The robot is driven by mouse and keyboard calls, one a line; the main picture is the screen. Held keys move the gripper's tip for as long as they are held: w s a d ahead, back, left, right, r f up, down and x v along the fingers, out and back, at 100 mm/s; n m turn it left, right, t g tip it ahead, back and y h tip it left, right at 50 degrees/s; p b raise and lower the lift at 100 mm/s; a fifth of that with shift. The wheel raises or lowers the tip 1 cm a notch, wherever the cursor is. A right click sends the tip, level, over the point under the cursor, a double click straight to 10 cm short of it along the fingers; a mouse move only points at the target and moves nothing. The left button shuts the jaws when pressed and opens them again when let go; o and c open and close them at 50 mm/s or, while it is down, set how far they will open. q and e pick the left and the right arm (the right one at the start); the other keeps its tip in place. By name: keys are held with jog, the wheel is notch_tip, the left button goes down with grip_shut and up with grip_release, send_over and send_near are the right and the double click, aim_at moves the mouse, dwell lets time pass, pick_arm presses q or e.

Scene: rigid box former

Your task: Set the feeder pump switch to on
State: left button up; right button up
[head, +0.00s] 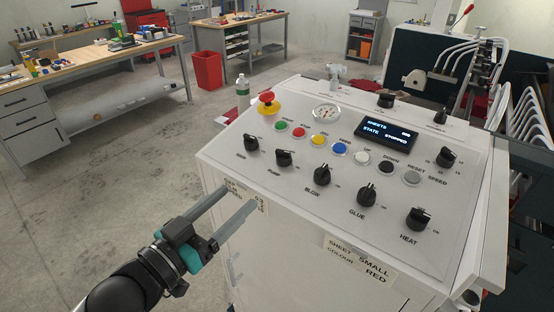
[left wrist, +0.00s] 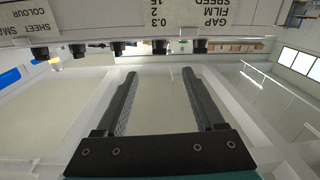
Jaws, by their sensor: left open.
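The pump switch (head: 284,157) is a black rotary knob on the sloped white control panel (head: 222,148), second from the left in the lower row, above the word PUMP. Its exact pointer setting is too small to read. My left gripper (head: 242,197) is open and empty, its two grey fingers apart, by the front face of the cabinet, below and left of the pump switch and not touching it. In the left wrist view the open fingers (left wrist: 160,76) point toward a row of dark knobs, upside down; I cannot tell which is the pump switch. My right gripper is not in view.
Neighbouring knobs are main (head: 251,142), blow (head: 322,174), glue (head: 367,194) and heat (head: 418,218). A red emergency button (head: 267,97), coloured push buttons and a display (head: 387,133) reading STATE STOPPED sit behind.

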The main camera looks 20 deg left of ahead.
aim_at(279, 160)
pick_arm(q)
jog(key=p+x, duration=0.2)
jog(key=x, duration=1.2)
jog(key=shift+w, duration=0.1)
grip_shut()
dwell(0.5)
